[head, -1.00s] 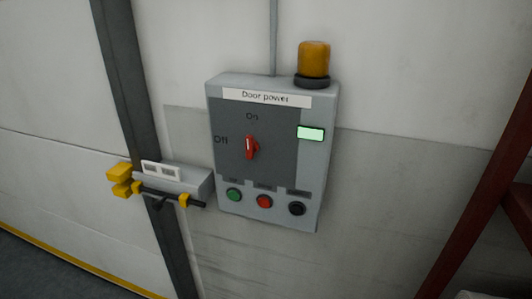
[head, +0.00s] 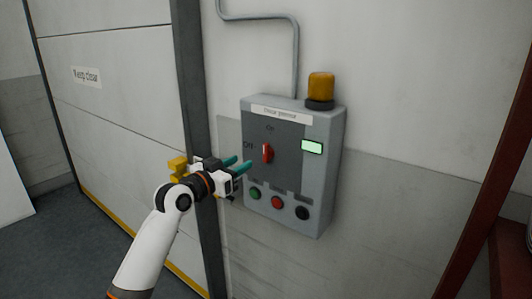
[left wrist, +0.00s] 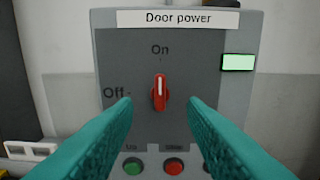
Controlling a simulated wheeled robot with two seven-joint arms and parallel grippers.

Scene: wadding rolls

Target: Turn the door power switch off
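The door power box (head: 325,165) is a grey wall panel with a "Door power" label. Its red rotary switch (head: 267,153) points straight up at "On"; "Off" is marked to its left. It also shows in the left wrist view (left wrist: 160,92), centred between my fingers. My left gripper (head: 238,165) has teal fingers and is open, just in front of the panel and left of the switch in the head view. In the left wrist view the fingers (left wrist: 160,112) are spread wide, with nothing between them touching. My right gripper is not in view.
Below the switch are green (head: 255,193), red (head: 277,202) and black (head: 302,212) buttons. A lit green display (head: 312,147) is at right, and an amber beacon (head: 320,90) stands on top. A yellow-handled latch (head: 178,166) is left of the box, partly behind my arm.

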